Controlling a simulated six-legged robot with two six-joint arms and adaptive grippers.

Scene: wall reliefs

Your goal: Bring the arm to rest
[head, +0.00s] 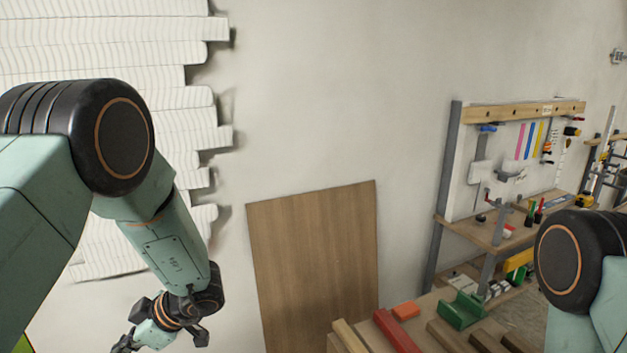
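My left arm reaches in from the left and bends down at its dark round elbow. Its wrist is near the bottom edge, in front of the white wall. The dark part at its end, my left gripper (126,343), is small and partly cut off by the lower edge. I cannot tell whether its fingers are open or shut. Only the dark elbow joint and a bit of the link of my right arm show at the right edge. My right gripper is out of view.
A white layered wall relief (110,45) hangs at the upper left. A wooden board (315,260) leans on the wall. A bench (345,340) at bottom centre holds a red block (397,332), an orange block (406,310) and a green piece (461,310). A tool rack (510,165) stands at right.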

